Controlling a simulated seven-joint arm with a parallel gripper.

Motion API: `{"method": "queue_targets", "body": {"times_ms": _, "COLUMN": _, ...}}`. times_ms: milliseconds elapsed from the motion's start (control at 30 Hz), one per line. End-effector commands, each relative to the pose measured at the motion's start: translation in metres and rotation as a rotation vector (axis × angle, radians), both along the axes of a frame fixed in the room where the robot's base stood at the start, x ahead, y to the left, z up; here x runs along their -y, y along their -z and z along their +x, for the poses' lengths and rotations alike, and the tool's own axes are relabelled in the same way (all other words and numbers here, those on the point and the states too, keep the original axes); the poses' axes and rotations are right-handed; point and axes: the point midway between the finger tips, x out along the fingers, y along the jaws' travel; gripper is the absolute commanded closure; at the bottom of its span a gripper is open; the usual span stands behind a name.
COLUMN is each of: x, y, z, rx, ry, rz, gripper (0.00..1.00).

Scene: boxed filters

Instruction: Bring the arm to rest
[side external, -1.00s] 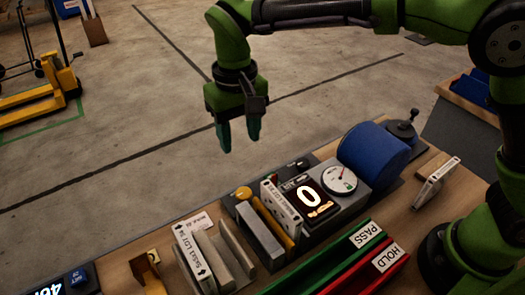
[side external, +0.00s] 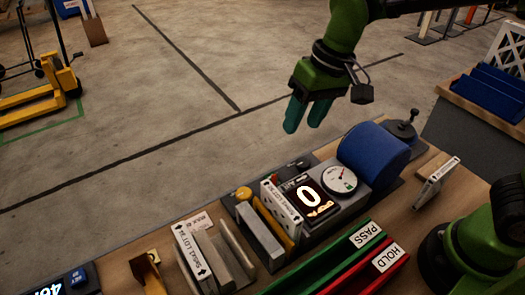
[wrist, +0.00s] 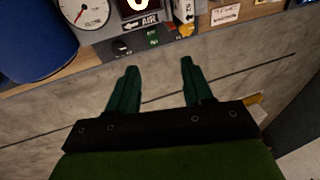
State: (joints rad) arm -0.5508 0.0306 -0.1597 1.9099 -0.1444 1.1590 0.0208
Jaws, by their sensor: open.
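My gripper (side external: 306,115) is raised above the far edge of the bench, with the concrete floor behind it in the side view. Its two dark green fingers are apart with nothing between them. In the wrist view, my gripper (wrist: 157,85) is also open and empty, its fingers pointing toward the bench edge. Below it on the bench is a test station with a lit display (side external: 310,199) reading 0 and a round gauge (side external: 340,180). A white boxed filter (side external: 281,209) stands upright at the station's left side.
A blue cylinder (side external: 374,156) stands right of the gauge. Green PASS (side external: 335,258) and red HOLD (side external: 367,274) channels lie in front. Space around the raised gripper is clear.

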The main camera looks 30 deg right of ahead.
Motion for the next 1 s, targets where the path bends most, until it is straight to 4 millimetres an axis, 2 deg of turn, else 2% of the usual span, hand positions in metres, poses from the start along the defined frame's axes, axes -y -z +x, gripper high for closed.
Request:
{"method": "queue_targets", "body": {"times_ms": 33, "x": 0.021, "y": -0.008, "z": -0.012, "rx": 0.038, "ry": 0.032, "rz": 0.031, "gripper": 0.49}}
{"method": "queue_targets", "body": {"times_ms": 200, "x": 0.072, "y": -0.016, "z": -0.053, "rx": 0.172, "ry": 0.128, "rz": 0.089, "gripper": 0.49}}
{"method": "queue_targets", "body": {"times_ms": 400, "x": 0.114, "y": -0.016, "z": -0.092, "rx": 0.316, "ry": 0.253, "rz": 0.102, "gripper": 0.49}}
{"method": "queue_targets", "body": {"times_ms": 500, "x": 0.126, "y": -0.019, "z": -0.103, "rx": 0.361, "ry": 0.303, "rz": 0.1, "gripper": 0.49}}
{"method": "queue_targets", "body": {"times_ms": 633, "x": 0.137, "y": -0.029, "z": -0.105, "rx": 0.409, "ry": 0.346, "rz": 0.096, "gripper": 0.49}}
{"method": "queue_targets", "body": {"times_ms": 1000, "x": 0.139, "y": -0.029, "z": -0.104, "rx": 0.408, "ry": 0.355, "rz": 0.095, "gripper": 0.49}}
